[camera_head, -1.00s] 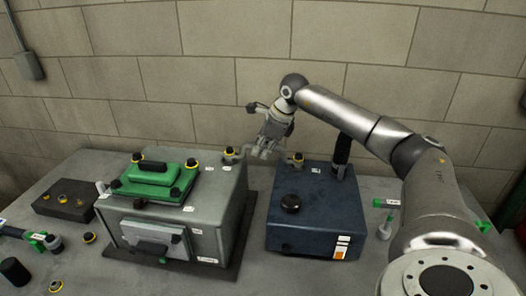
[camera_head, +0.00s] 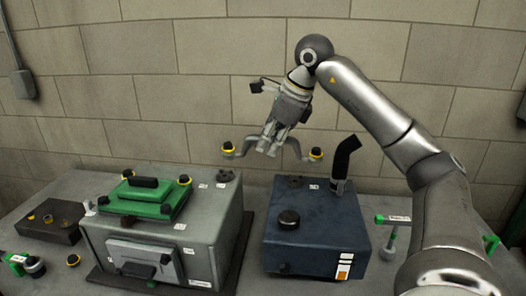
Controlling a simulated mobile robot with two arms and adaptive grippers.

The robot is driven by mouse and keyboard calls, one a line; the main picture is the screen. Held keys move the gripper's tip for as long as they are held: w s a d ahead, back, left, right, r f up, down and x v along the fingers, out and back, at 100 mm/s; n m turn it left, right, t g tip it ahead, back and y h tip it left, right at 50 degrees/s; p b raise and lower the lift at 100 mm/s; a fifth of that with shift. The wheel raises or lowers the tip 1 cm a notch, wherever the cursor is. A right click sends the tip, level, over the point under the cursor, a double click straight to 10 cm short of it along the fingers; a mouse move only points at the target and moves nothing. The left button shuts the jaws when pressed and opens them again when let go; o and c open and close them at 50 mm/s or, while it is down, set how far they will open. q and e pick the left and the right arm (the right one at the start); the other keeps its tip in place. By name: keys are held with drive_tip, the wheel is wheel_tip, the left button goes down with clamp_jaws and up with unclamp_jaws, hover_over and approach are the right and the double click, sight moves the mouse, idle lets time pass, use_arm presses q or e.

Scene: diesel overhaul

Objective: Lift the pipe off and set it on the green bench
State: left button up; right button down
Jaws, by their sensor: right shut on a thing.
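The pipe (camera_head: 241,151) is a grey bent bar with a yellow-ringed dark fitting at each end. My right gripper (camera_head: 269,148) is shut on its middle from above. The pipe is held roughly level in the air, above and between the grey engine block (camera_head: 222,219) and the dark blue box (camera_head: 318,229). A dark round port (camera_head: 225,176) shows on top of the grey block, and another port (camera_head: 294,182) on the blue box. The middle of the pipe is partly hidden by my fingers. My left gripper is out of view. I cannot make out a green bench.
A green cover (camera_head: 148,204) with yellow-ringed knobs sits on the grey block. A black elbow (camera_head: 343,162) stands upright at the blue box's back right. A dark tray (camera_head: 46,229) and small green-handled tools lie on the grey table. A block wall stands behind.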

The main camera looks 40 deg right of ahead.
drive_tip(key=s+a+r+p, duration=0.1)
drive_tip(key=s+r+p, duration=0.2)
drive_tip(key=r, duration=0.4)
drive_tip(key=shift+s+a+p, duration=0.3)
drive_tip(key=shift+a+p, duration=0.1)
drive_tip(key=shift+p, duration=0.45)
drive_tip(key=shift+f, duration=0.1)
